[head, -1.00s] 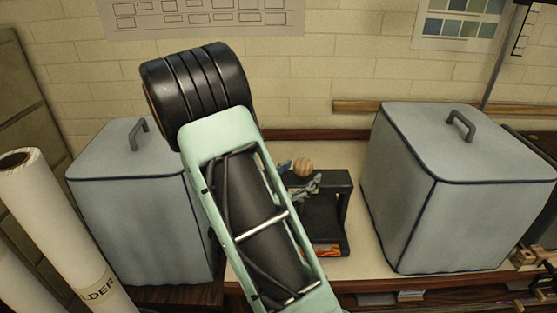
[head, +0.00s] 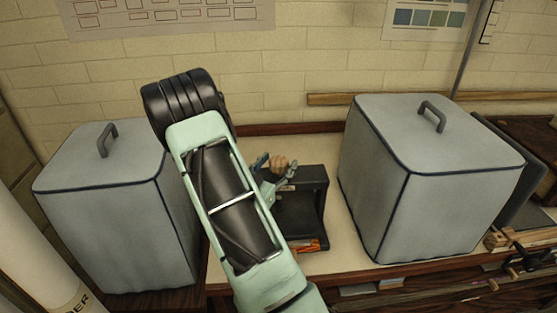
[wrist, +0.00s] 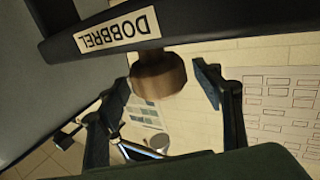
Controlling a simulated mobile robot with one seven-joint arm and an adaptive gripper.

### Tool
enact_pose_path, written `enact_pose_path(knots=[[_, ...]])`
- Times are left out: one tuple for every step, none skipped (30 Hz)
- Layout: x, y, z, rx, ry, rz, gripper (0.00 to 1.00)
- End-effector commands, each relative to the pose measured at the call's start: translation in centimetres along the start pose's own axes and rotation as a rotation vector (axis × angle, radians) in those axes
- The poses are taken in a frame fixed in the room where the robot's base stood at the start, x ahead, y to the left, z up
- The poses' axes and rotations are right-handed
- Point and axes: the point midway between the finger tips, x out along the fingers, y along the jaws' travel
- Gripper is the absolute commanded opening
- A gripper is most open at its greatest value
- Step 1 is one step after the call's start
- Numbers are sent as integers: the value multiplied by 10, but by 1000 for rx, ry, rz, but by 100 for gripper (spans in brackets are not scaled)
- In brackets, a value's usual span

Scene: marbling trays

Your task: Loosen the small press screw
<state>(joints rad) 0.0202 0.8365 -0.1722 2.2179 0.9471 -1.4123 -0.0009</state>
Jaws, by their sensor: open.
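The small press is a dark frame (head: 318,205) on the bench in the head view, with a label reading DOBBREL (wrist: 117,30) in the wrist view. Its press screw has a round brown wooden knob (head: 280,162) on top of the frame. The knob (wrist: 160,76) also shows large in the wrist view. My gripper (head: 276,167) is open at the knob, with one blue-grey finger on each side of it. In the wrist view my gripper (wrist: 161,79) shows gaps between the knob and both fingers. My arm hides the press's left part in the head view.
Grey covered boxes stand to the left (head: 110,220) and right (head: 440,165) of the press. A white paper roll (head: 35,270) is at the front left. The brick wall (head: 330,60) is close behind. Bare bench top (head: 345,235) shows right of the press.

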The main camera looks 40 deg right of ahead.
Motion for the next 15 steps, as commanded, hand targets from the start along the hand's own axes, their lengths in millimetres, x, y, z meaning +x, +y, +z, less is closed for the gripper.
enact_pose_path(knots=[[4,0,0,-1,-1,0,60],[5,0,0,-1,-1,0,60],[7,0,0,-1,-1,1,60],[8,0,0,-1,-1,1,60],[8,0,0,-1,-1,1,60],[8,0,1,-1,-1,0,60],[8,0,1,-1,-1,0,60],[8,0,1,-1,-1,0,60],[8,0,1,-1,-1,0,60],[8,0,1,-1,-1,0,60],[8,0,1,-1,-1,0,60],[8,0,1,-1,-1,0,58],[8,0,0,-1,-1,0,55],[8,0,0,-1,-1,0,52],[8,0,0,-1,-1,0,47]])
